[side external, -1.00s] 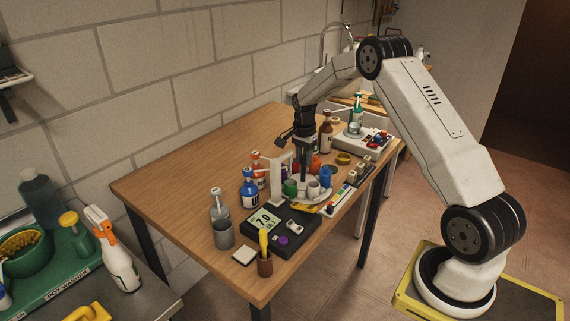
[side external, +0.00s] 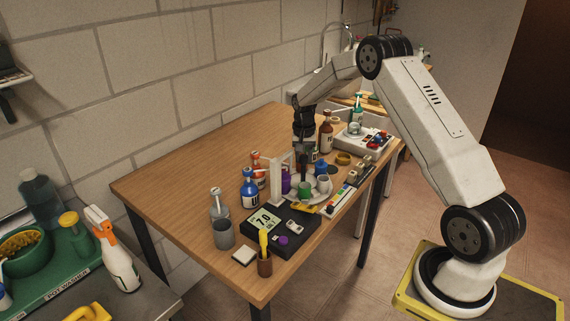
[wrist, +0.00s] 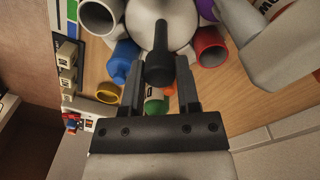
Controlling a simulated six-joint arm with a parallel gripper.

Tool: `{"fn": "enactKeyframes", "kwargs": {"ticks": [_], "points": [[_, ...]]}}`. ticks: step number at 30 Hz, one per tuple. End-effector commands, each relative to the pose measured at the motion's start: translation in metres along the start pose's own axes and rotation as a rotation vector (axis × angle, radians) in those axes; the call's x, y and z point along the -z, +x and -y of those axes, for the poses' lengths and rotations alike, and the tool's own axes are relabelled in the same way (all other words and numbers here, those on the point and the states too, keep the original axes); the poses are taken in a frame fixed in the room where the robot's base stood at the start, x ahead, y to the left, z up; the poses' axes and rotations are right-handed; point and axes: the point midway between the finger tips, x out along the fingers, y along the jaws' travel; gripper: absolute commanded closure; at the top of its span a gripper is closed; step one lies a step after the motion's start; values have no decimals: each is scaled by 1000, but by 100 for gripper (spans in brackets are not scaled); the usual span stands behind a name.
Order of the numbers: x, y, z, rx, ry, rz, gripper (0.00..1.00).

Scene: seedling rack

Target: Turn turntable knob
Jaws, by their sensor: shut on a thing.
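The turntable (wrist: 184,40) is a pale round plate carrying coloured cups, with a black upright knob (wrist: 160,70) at its middle. In the wrist view my gripper (wrist: 160,88) is shut with one finger on each side of the knob. In the side view my gripper (side external: 304,165) points down over the turntable and mostly hides the knob. Around the plate are a purple cup (side external: 286,184), a green cup (side external: 305,190), a white cup (side external: 323,184), a blue cup (wrist: 124,60) and a red cup (wrist: 208,50).
A white upright post (side external: 277,186) stands close on the left of the turntable. A black scale (side external: 262,240), blue bottle (side external: 249,188) and grey cup (side external: 222,233) are further left. A yellow ring (side external: 343,158) and a white panel device (side external: 362,137) are to the right. The back-left tabletop is clear.

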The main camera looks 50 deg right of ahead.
Motion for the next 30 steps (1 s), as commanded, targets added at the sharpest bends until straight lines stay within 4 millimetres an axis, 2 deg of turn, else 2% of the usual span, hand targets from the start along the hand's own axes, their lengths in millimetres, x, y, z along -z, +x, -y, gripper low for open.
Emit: {"fn": "enactKeyframes", "kwargs": {"ticks": [30], "points": [[-2,0,0,0,-965,-20,100]]}}
